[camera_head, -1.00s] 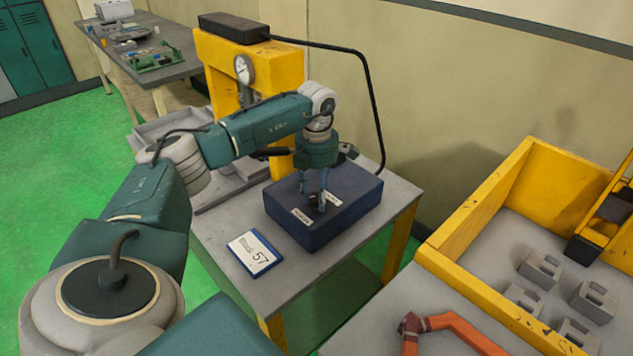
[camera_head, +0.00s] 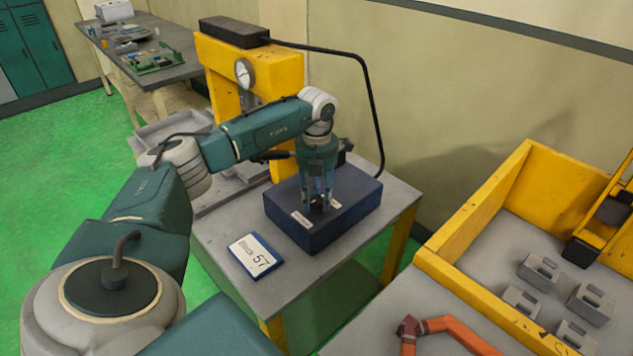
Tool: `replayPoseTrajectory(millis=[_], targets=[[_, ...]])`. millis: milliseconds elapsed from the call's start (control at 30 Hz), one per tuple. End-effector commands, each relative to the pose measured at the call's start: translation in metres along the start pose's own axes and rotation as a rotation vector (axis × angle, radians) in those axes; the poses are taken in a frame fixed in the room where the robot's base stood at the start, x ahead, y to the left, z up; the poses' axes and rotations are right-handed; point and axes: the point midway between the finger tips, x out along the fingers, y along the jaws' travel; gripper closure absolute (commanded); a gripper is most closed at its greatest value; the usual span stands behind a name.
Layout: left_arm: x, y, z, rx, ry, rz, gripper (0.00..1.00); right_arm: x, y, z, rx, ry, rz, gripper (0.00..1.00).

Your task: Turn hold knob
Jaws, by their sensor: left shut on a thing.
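A dark blue control box (camera_head: 350,208) stands on the grey table (camera_head: 235,212) with white labels on its top. My left gripper (camera_head: 317,203) comes down from above onto the box top, fingers pointing down. It is shut on the dark hold knob (camera_head: 317,207), which is small and mostly hidden between the fingers. My right gripper does not show in the head view.
A yellow-walled bin (camera_head: 478,217) with several grey blocks stands at right.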

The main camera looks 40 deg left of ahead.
Motion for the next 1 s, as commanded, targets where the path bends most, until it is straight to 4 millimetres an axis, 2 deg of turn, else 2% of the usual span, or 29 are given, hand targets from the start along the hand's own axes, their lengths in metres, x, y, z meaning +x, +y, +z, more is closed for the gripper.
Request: replayPoseTrajectory(millis=[367, 400, 467, 800, 867, 1000], targets=[[-0.003, 0.000, 0.003, -0.005, -0.011, -0.002, 0.93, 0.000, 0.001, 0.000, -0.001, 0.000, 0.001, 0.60], [-0.003, 0.000, 0.003, -0.005, -0.011, -0.002, 0.61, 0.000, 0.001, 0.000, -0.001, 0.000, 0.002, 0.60], [-0.003, 0.000, 0.003, -0.005, -0.010, -0.002, 0.49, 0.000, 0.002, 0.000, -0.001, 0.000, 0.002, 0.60], [-0.004, 0.000, 0.002, -0.003, -0.005, -0.001, 0.48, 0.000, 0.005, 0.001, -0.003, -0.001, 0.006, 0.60], [-0.009, 0.000, 0.002, -0.004, -0.007, -0.001, 0.48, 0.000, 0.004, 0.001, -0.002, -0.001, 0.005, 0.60], [-0.031, 0.000, 0.003, -0.005, -0.010, -0.001, 0.48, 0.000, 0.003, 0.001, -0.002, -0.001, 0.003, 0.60]])
